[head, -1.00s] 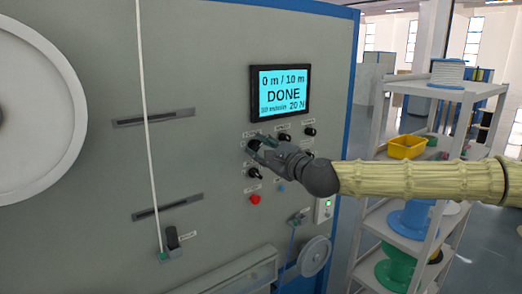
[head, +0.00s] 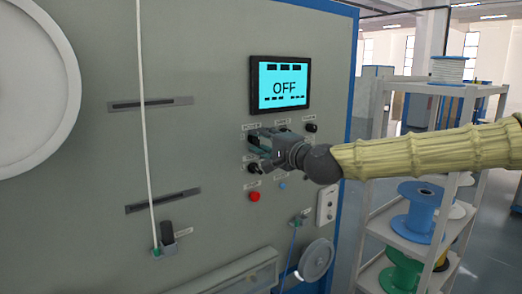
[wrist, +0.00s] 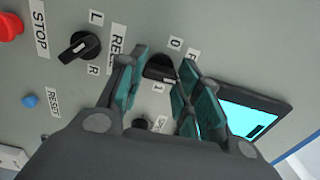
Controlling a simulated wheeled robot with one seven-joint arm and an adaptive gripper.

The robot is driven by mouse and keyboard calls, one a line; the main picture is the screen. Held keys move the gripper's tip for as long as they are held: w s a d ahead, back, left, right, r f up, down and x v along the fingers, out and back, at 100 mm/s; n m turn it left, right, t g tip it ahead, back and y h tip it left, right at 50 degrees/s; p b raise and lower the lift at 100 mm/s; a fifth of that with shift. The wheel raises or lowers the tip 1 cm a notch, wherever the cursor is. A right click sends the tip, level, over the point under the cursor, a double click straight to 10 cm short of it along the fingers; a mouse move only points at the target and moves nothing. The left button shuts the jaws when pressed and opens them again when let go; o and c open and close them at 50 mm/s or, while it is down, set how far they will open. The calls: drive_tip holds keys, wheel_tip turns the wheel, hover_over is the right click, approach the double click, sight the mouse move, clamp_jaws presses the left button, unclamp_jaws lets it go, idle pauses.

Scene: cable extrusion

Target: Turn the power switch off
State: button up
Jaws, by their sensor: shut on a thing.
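The power switch (wrist: 160,68) is a black rotary knob with a 0 label (wrist: 175,43) and a 1 label (wrist: 158,87) beside it in the wrist view. My gripper (head: 258,141) is at the panel just below the screen in the head view and hides this knob there. In the wrist view my gripper's (wrist: 163,62) teal-padded fingers stand on both sides of the knob, shut on it.
A black L/R knob (wrist: 80,46), a red stop button (wrist: 10,27) and a blue reset button (wrist: 29,101) sit close by. Another knob (head: 311,128) is right of my gripper. A shelf rack (head: 405,238) with spools stands at the right.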

drive_tip(key=n+b, duration=0.1)
drive_tip(key=n, duration=0.1)
drive_tip(key=n+b, duration=0.1)
drive_tip(key=shift+f+n, duration=0.2)
drive_tip(key=shift+n, duration=0.2)
drive_tip(key=n+b, duration=0.2)
drive_tip(key=n, duration=0.2)
drive_tip(key=shift+n+b, duration=0.35)
drive_tip(key=shift+n, duration=0.05)
drive_tip(key=o, duration=1)
drive_tip(key=shift+r, duration=0.1)
drive_tip(key=shift+s+r, duration=0.1)
drive_tip(key=v, duration=1.2)
